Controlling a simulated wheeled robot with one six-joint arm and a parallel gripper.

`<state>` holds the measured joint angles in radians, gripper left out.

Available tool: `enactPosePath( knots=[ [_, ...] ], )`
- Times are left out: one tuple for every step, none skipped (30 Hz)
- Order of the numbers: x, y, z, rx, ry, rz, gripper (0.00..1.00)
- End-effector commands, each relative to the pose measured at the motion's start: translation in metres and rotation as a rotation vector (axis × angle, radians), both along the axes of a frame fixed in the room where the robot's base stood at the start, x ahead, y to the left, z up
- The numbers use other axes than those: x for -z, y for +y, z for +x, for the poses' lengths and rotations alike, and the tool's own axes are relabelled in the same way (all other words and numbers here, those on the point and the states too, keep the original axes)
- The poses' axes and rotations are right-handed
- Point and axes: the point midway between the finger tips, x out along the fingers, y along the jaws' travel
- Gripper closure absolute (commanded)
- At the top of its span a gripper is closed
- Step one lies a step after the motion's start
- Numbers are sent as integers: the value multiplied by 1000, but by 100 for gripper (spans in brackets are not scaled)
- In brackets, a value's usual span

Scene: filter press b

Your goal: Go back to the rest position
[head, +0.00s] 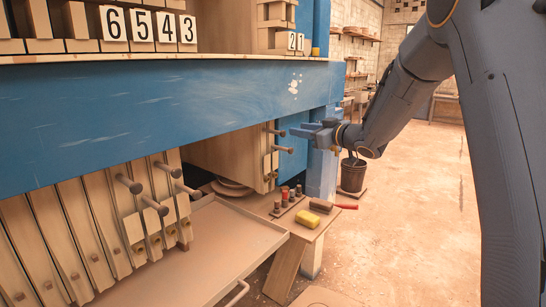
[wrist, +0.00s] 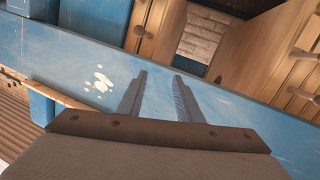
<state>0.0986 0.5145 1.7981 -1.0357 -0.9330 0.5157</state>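My gripper (head: 318,134) is at the right of the head view, beside the right end of the blue press beam (head: 150,130). In the wrist view, my gripper (wrist: 160,85) shows two fingers standing apart with nothing between them. It is open and empty. The blue beam (wrist: 230,105) lies behind the fingers in that view. I cannot tell whether the fingers touch it. My dark arm comes in from the right of the head view.
Wooden filter plates (head: 90,230) with peg handles hang under the beam, above a tray (head: 200,262). A small bench (head: 285,222) holds a yellow sponge (head: 307,219), a brown block (head: 320,206) and several small pegs. A dark bucket (head: 352,176) stands behind. The floor (head: 415,220) at right is open.

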Motion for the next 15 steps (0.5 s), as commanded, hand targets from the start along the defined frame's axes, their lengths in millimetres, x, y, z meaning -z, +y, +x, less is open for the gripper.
enactPosePath(
  knots=[
    [8,-5,-1,37,20,-9,68],
    [13,-8,-1,62,33,-18,68],
    [20,-14,-3,97,53,-28,68],
    [27,-18,-4,127,72,-34,68],
    [33,-23,-6,154,90,-44,68],
    [43,-30,-10,196,118,-57,68],
    [52,-36,-14,229,145,-69,68],
    [61,-42,-19,264,173,-81,68],
    [76,-52,-27,314,218,-99,68],
    [88,-59,-35,353,256,-112,68],
    [102,-68,-45,393,300,-129,68],
    [121,-78,-61,445,363,-151,68],
    [136,-85,-75,482,413,-167,68],
    [150,-91,-89,514,463,-183,68],
    [168,-98,-109,552,530,-203,68]
  ],
)
